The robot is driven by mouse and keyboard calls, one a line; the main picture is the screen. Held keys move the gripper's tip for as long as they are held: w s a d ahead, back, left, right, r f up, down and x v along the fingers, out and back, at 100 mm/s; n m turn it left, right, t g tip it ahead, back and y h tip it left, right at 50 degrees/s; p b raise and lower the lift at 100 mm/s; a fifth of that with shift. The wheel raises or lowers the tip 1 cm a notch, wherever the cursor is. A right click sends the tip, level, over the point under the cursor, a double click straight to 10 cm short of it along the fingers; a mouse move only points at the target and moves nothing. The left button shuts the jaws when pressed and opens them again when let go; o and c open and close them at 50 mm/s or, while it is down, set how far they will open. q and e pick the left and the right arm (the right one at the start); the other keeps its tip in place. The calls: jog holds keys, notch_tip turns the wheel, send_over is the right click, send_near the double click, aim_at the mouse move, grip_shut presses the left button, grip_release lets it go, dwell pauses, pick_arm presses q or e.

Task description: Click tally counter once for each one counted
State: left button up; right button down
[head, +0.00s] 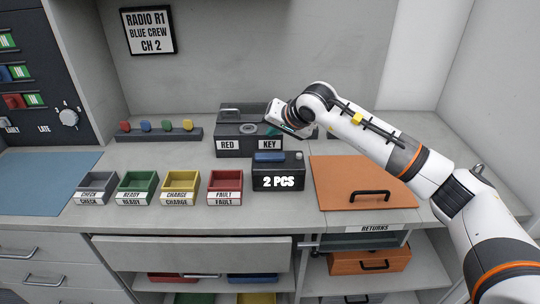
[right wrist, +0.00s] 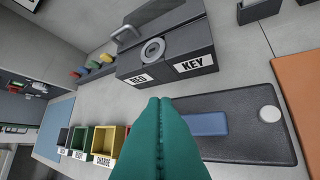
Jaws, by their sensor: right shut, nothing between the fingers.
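The tally counter (head: 290,183) is a black box on the bench that reads "2 PCS". It has a long blue bar (head: 269,157) on its top. The right wrist view shows the counter's dark top (right wrist: 255,145) with the blue bar (right wrist: 205,124). My right gripper (head: 289,130) is above and behind the counter, close to the RED/KEY box. Its teal fingers (right wrist: 160,100) are shut and empty, and they cover part of the counter's top in the right wrist view. I cannot tell its exact height above the box. My left gripper is not in view.
The dark RED/KEY box (head: 229,146) stands behind the counter. CHECK (head: 93,199), READY (head: 134,199), CHARGE (head: 178,199) and FAULT (head: 224,199) trays sit left of it. A rack with coloured knobs (head: 152,136) is behind them. An orange panel (head: 338,183) lies right.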

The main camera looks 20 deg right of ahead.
dwell(0.4)
jog(key=shift+r+m+p, duration=0.35)
jog(key=shift+m+p, duration=0.25)
jog(key=shift+m, duration=0.3)
notch_tip(320, 180, up, 3)
jog(key=m+p, duration=0.5)
jog(key=m, duration=1)
jog(key=shift+y+p, duration=0.4)
jog(key=b, duration=0.4)
send_over(273, 157)
notch_tip(273, 157, down, 8)
jog(key=shift+s+r, duration=0.1)
jog(key=shift+r, duration=0.05)
jog(key=shift+f+b, duration=0.55)
jog(key=shift+b, duration=0.05)
